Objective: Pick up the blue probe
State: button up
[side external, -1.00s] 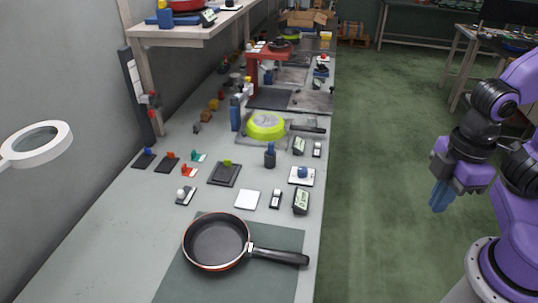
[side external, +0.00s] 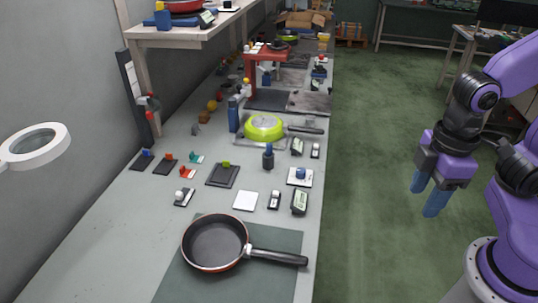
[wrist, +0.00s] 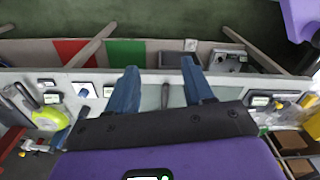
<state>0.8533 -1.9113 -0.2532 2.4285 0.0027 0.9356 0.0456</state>
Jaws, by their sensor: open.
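My gripper (side external: 427,193) is in the air right of the bench, over the green floor, its two blue fingers apart with nothing between them. The wrist view shows the open fingers (wrist: 159,70) too. I cannot tell for sure which item is the blue probe. Blue candidates on the bench are an upright dark blue piece (side external: 268,157), a blue knob (side external: 300,173) on a white plate, and a small blue piece (side external: 147,153) on a dark plate at the left. The white plate's blue knob seems to show in the wrist view (wrist: 84,87). My gripper is well apart from all of these.
A black pan (side external: 215,243) lies on a dark green mat (side external: 272,281) at the front. A lime-green pan (side external: 264,127) is farther back. Small displays, including one (side external: 299,201), stand near the bench's right edge. A ring lamp (side external: 34,146) is at the left.

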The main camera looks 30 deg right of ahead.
jog(key=w+a+r+m, duration=0.2)
jog(key=w+a+m, duration=0.15)
jog(key=w, duration=0.35)
jog(key=w+a+r+m, duration=0.1)
jog(key=w+a+m, duration=0.2)
jog(key=w+a, duration=0.35)
jog(key=m, duration=1.6)
send_over(269, 144)
jog(key=d, duration=0.1)
notch_tip(269, 144, down, 3)
jog(key=f, duration=1.2)
jog(key=shift+w+a+f, duration=0.1)
jog(key=shift+w+f, duration=0.05)
jog(key=shift+w, duration=0.15)
jog(key=shift+s+a+f, duration=0.15)
jog(key=shift+f, duration=1.2)
jog(key=shift+s+a+f, duration=0.1)
jog(key=shift+a+f, duration=0.05)
jog(key=shift+f, duration=1.15)
grip_shut()
